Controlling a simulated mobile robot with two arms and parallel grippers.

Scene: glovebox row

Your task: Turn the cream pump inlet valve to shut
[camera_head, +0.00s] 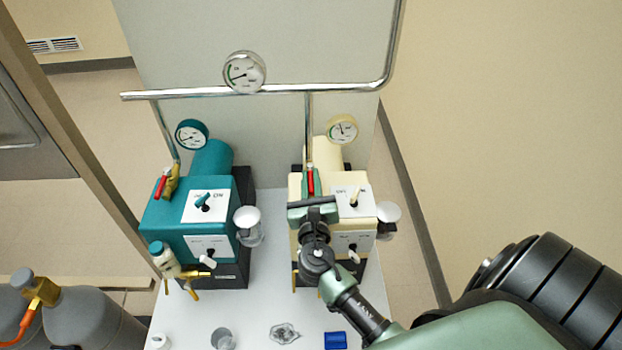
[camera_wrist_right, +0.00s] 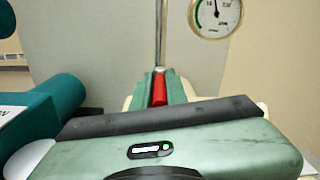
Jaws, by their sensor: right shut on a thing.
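The cream pump (camera_head: 365,208) stands on the right of the white bench, with a cream-rimmed gauge (camera_head: 342,129) above it. Its inlet valve has a red handle (camera_head: 310,181) at the foot of the vertical metal pipe. The handle points up along the pipe's line. My right gripper (camera_head: 311,190) is over the pump's left side, shut on the red handle. In the right wrist view the red handle (camera_wrist_right: 159,90) sits between the two green fingers. The valve body below is hidden by my gripper. My left gripper is not in view.
A teal pump (camera_head: 165,222) with its own red-handled valve (camera_head: 161,186) stands to the left. A clear jar (camera_head: 247,226) sits between the pumps. Small items, including a blue block (camera_head: 335,340), lie at the bench front. Grey cylinders (camera_head: 85,318) stand at lower left.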

